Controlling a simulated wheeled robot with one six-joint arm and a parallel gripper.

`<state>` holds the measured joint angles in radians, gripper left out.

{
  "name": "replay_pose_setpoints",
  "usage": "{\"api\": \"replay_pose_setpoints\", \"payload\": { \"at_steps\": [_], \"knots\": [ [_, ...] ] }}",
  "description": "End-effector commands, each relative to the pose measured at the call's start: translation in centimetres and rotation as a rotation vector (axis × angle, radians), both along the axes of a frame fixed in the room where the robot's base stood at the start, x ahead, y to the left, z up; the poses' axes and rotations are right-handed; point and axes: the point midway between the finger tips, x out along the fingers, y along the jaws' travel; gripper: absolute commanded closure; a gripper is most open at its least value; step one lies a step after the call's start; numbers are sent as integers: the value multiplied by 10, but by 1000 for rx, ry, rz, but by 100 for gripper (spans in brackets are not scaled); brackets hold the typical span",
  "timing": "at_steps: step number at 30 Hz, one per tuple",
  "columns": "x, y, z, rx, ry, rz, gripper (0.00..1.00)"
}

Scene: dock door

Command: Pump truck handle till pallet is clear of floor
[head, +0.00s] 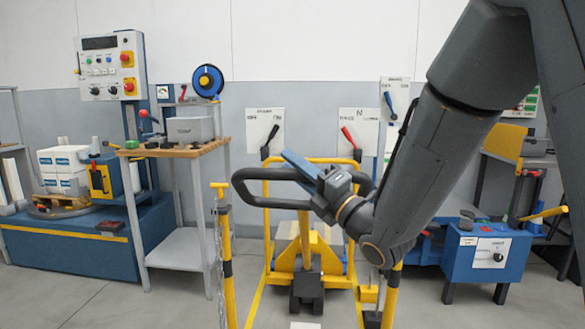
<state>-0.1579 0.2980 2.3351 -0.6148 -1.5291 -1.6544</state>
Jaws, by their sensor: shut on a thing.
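The pallet truck (307,256) stands in the middle, facing me, with a yellow upright and dark wheels at its foot. Its black loop handle (262,174) is at the top of the upright. My gripper (324,187) reaches in from the upper right and is shut on the handle, right of the loop's middle. A blue bar sticks up beside the gripper; I cannot tell what it belongs to. The forks and the pallet are mostly hidden behind the truck, so the gap between pallet and floor cannot be seen.
Yellow posts (226,265) stand on both sides of the truck. A wooden-topped bench (175,150) and a blue wrapping machine (75,245) are at left. A blue control box (487,258) is at right. Lever panels (265,130) hang behind. Floor at front left is clear.

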Motion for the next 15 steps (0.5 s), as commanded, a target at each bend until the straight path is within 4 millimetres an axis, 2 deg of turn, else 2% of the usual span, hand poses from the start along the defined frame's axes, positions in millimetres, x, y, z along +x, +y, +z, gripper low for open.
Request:
{"api": "replay_pose_setpoints", "payload": {
  "at_steps": [15],
  "knots": [
    [-1, 3, -4, 1, -6, 2, 100]
  ]
}}
